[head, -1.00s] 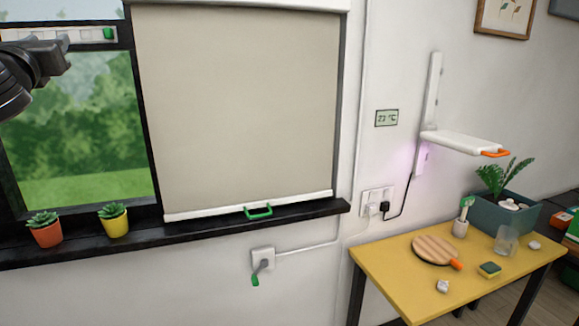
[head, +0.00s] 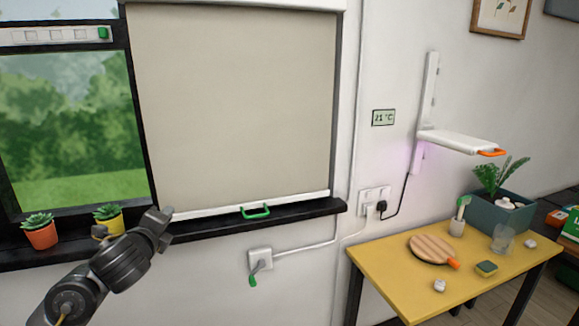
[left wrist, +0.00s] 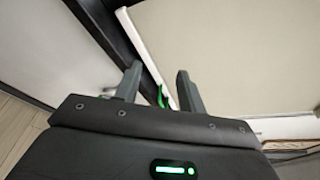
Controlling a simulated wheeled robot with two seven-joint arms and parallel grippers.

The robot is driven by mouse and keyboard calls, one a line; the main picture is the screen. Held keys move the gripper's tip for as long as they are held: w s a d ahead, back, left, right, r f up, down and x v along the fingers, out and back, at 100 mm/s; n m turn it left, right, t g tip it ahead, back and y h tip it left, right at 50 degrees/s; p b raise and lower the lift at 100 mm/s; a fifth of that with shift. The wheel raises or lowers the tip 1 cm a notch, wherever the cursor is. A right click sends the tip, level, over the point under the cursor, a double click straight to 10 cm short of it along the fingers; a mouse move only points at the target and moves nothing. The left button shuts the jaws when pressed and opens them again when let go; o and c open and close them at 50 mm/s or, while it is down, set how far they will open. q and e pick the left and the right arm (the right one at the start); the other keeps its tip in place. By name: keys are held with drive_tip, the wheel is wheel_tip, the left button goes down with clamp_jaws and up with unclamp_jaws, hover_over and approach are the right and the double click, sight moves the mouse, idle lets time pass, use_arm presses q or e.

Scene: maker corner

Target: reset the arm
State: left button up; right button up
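My left gripper (head: 132,222) is in the lower left of the head view, in front of the window sill and the yellow pot. Its two fingers stand apart with nothing between them. In the left wrist view the open fingers (left wrist: 159,72) also show, with the blind's white bottom bar (left wrist: 146,58) and a green handle (left wrist: 161,97) beyond them. My right gripper is in neither view.
A beige blind (head: 235,100) hangs lowered, its green handle (head: 256,211) near the dark sill (head: 300,212). Succulents in an orange pot (head: 41,236) and a yellow pot (head: 116,222) stand left. A yellow table (head: 385,262) with several items stands right, below a white lamp (head: 460,141).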

use_arm(q)
drive_tip(key=s+d+f+n+g, duration=0.25)
drive_tip(key=s+f, duration=0.25)
drive_tip(key=f, duration=0.3)
drive_tip(key=s+d+f+n+g+h, duration=0.1)
drive_tip(key=s+f+n, duration=0.35)
drive_tip(key=f, duration=0.35)
drive_tip(key=s+d+f+n+g, duration=0.1)
drive_tip(key=s+f+n+g, duration=0.15)
drive_tip(key=s+f, duration=0.45)
drive_tip(key=s+f+n+g, duration=0.2)
drive_tip(key=s+f+n, duration=0.25)
drive_tip(key=s, duration=0.35)
drive_tip(key=s+d+f+n+g, duration=0.1)
drive_tip(key=s+f+n+g, duration=0.15)
drive_tip(key=s+f, duration=0.4)
drive_tip(key=s+f+n+g, duration=0.25)
drive_tip(key=s+n, duration=0.25)
drive_tip(key=s, duration=0.5)
wheel_tip(320, 180, down, 28)
drive_tip(key=s+r, duration=0.1)
drive_tip(key=s, duration=0.1)
drive_tip(key=s+a+f+g, duration=0.1)
drive_tip(key=s+a+f, duration=0.1)
drive_tip(key=s+f, duration=1.2)
drive_tip(key=shift+s+a+f+m+g+h, duration=0.25)
drive_tip(key=shift+s+m+g, duration=0.2)
drive_tip(key=shift+s, duration=0.25)
